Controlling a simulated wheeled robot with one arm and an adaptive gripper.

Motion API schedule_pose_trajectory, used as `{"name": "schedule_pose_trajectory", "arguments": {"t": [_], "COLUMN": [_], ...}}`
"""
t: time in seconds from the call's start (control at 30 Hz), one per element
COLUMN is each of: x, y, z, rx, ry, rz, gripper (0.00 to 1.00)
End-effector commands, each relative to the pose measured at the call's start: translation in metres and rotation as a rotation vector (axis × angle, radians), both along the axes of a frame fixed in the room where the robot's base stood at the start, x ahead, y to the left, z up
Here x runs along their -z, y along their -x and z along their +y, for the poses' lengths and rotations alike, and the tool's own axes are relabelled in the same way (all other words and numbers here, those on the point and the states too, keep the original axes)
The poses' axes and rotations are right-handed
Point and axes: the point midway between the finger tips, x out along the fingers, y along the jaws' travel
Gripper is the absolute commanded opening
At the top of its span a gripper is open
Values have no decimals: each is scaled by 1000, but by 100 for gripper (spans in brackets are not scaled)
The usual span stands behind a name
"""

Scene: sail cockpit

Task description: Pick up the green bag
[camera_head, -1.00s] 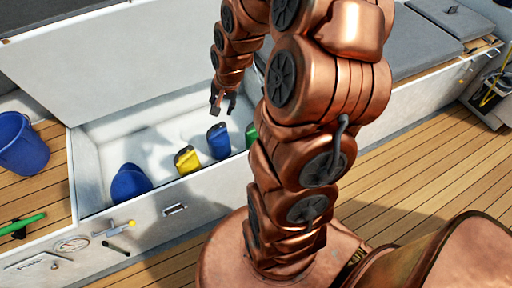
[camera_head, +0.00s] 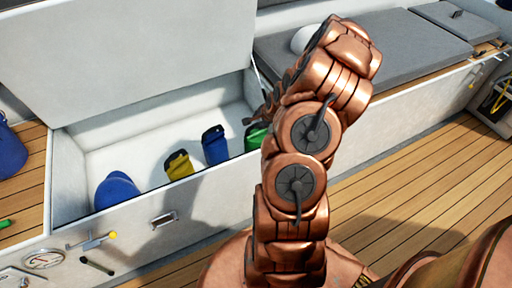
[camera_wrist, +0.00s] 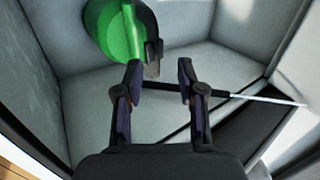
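The green bag (camera_head: 257,136) is in the white open locker, at the right end of a row of bags, partly hidden behind my arm in the head view. In the wrist view the green bag (camera_wrist: 118,34) has a dark edge and lies beyond my fingertips, up and left. My gripper (camera_wrist: 160,75) is open, with a clear gap between its two fingers and nothing between them. Its left fingertip is close to the bag's lower dark edge; I cannot tell whether they touch. In the head view my gripper is mostly hidden by my arm.
The locker (camera_head: 72,180) also holds a blue bag (camera_head: 215,146), a yellow bag (camera_head: 179,165) and a rounded blue item (camera_head: 117,190). Its lid (camera_head: 140,60) stands raised behind. A thin rod (camera_wrist: 265,99) shows in the wrist view. Wooden deck (camera_head: 420,190) lies free at right.

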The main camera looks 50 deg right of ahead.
Motion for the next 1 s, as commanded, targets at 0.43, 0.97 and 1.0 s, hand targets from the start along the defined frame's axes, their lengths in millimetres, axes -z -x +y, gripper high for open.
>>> {"name": "schedule_pose_trajectory", "arguments": {"t": [0.43,0.97,1.0], "x": [35,58,58], "y": [-14,-29,-29], "z": [0,-4,-4], "rx": [-4,-3,-3], "ry": [0,1,1], "rz": [4,1,1], "gripper": [39,39,39]}}
